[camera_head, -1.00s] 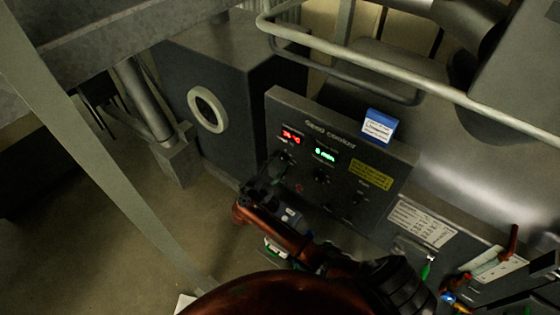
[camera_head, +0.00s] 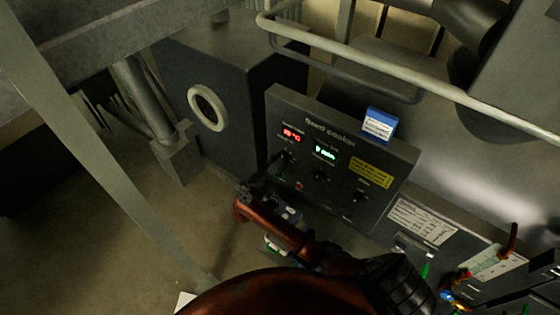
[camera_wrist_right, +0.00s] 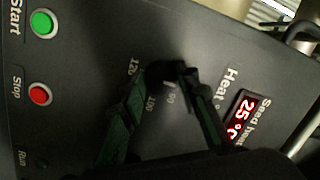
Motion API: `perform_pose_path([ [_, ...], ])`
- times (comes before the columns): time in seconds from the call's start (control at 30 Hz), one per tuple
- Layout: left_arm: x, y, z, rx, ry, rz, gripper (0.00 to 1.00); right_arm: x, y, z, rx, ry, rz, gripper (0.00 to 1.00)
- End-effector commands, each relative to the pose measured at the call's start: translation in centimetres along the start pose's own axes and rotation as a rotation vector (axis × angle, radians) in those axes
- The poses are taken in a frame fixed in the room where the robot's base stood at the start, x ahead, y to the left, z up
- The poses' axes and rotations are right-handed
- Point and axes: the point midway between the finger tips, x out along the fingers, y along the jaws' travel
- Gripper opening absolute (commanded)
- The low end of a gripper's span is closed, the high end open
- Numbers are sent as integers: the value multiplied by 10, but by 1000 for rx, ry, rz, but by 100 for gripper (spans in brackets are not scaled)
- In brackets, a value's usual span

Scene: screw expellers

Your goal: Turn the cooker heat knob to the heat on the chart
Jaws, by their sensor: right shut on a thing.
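The seed cooker panel (camera_head: 300,112) is a dark, tilted face. It carries a red display (camera_head: 291,135), a green display (camera_head: 326,152) and several dark knobs. The red display reads about 25 °C in the wrist view (camera_wrist_right: 243,117). My right gripper (camera_head: 272,175) is at the panel's left side, under the red display. In the wrist view my right gripper (camera_wrist_right: 165,82) is shut on the dark heat knob (camera_wrist_right: 165,70), beside scale marks such as 120 and 100. The fingers partly hide the knob and scale. My left gripper is not in view.
A blue-and-white card (camera_head: 377,126) stands on the panel's top edge, its text unreadable. A yellow label (camera_head: 370,172) and a white plate (camera_head: 422,221) are to the right. Green start (camera_wrist_right: 43,23) and red stop (camera_wrist_right: 40,94) buttons lie near the gripper. A pale rail (camera_head: 400,72) crosses above.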

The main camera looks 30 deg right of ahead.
Motion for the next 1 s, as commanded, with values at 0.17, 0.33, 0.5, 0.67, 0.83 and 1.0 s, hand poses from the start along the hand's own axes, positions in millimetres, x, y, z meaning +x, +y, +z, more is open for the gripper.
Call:
perform_pose_path([
  [0.17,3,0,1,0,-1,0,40,-1,2,1,23,1,0,4],
  [0.33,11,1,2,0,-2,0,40,-1,3,2,93,6,-5,4],
  [0.5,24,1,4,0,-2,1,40,-1,5,3,215,14,-15,4],
  [0.67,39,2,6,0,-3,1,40,-1,5,4,352,23,-28,4],
  [0.83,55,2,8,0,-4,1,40,-1,5,4,494,32,-42,4],
  [1.0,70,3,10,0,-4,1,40,0,4,4,613,39,-54,4],
])
